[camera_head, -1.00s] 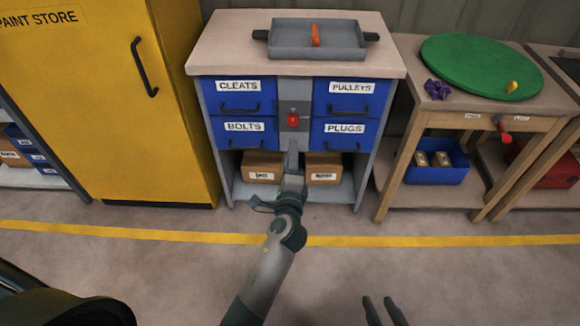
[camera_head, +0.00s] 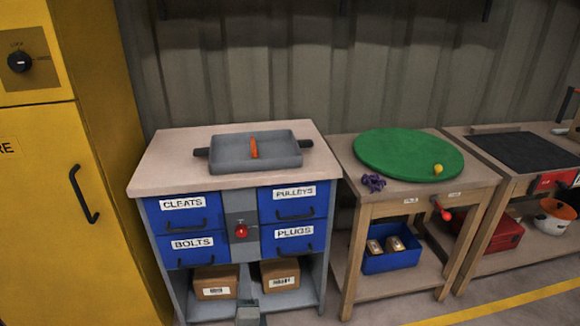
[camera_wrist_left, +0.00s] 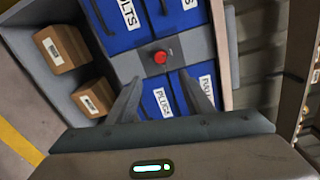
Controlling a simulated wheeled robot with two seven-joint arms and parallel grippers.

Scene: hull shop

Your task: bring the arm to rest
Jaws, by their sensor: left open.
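My left gripper shows in the left wrist view (camera_wrist_left: 161,82) with its two fingers apart and nothing between them. It points at the grey centre panel of the drawer cabinet, and the red knob (camera_wrist_left: 160,57) lies just beyond the fingertips in that view. In the head view only a small grey part of my left arm shows at the bottom edge, below the red knob (camera_head: 241,231). The cabinet (camera_head: 160,180) has blue drawers labelled cleats, bolts, pulleys and plugs, all shut. My right gripper is out of view.
A grey tray (camera_head: 285,155) with an orange item (camera_head: 254,148) stands on the cabinet top. Cardboard boxes (camera_head: 215,282) sit on its bottom shelf. A yellow paint cabinet (camera_head: 50,220) is at left. A table with a green disc (camera_head: 400,150) is at right.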

